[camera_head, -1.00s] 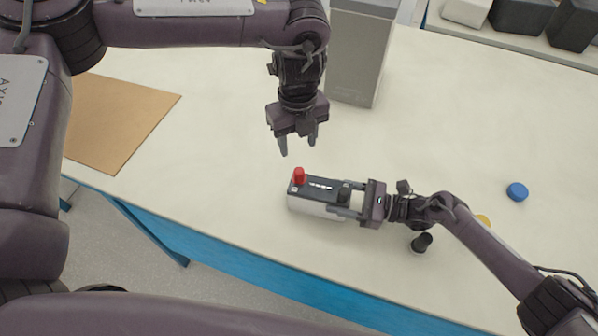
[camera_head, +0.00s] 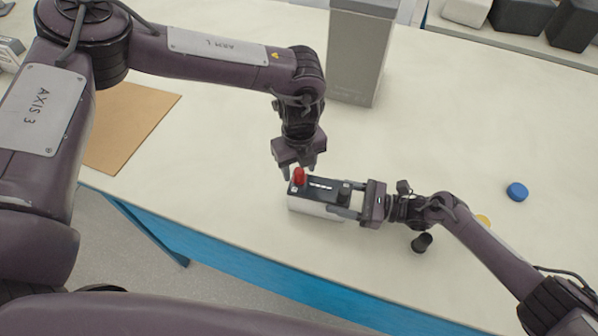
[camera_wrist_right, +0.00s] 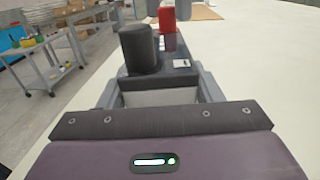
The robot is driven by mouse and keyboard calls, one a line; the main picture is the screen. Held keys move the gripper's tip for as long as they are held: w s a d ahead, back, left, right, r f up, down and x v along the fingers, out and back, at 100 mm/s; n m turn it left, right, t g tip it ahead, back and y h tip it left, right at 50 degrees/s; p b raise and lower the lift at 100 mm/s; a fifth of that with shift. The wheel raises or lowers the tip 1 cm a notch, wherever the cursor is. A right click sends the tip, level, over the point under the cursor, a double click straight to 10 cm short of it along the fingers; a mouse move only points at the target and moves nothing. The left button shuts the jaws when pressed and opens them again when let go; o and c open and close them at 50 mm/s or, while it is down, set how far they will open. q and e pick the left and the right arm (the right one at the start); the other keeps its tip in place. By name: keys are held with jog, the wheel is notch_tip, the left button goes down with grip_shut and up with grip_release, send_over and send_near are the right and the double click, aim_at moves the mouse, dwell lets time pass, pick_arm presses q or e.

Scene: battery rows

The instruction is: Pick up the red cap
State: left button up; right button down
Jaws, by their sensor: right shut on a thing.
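The red cap (camera_head: 299,177) stands upright on the left end of a dark-topped, light-sided battery (camera_head: 312,208). It also shows in the right wrist view (camera_wrist_right: 167,19), at the far end of the battery. My left gripper (camera_head: 298,169) is open, pointing down, with its fingertips at the cap's height, one to each side of it in the picture. Whether they touch it I cannot tell. My right gripper (camera_head: 350,202) is shut on the right end of the battery, its fingers along the sides. A black cap (camera_wrist_right: 138,48) stands on the near end of the battery, between those fingers.
A tall grey box (camera_head: 357,55) stands behind my left gripper. A blue cap (camera_head: 517,191), a yellow cap (camera_head: 483,220) and a black cap (camera_head: 422,243) lie to the right. A brown mat (camera_head: 130,125) lies at left. The table's front edge is close to the battery.

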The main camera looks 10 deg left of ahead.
pick_arm(q)
jog(key=c, duration=1)
jog(key=shift+r, duration=0.1)
notch_tip(320, 180, up, 10)
jog(key=shift+o, duration=1.2)
jog(key=shift+c, duration=1.1)
jog(key=shift+r, duration=0.7)
notch_tip(320, 180, up, 5)
send_over(299, 171)
jog(key=shift+w+f, duration=0.1)
jog(key=shift+f, duration=0.05)
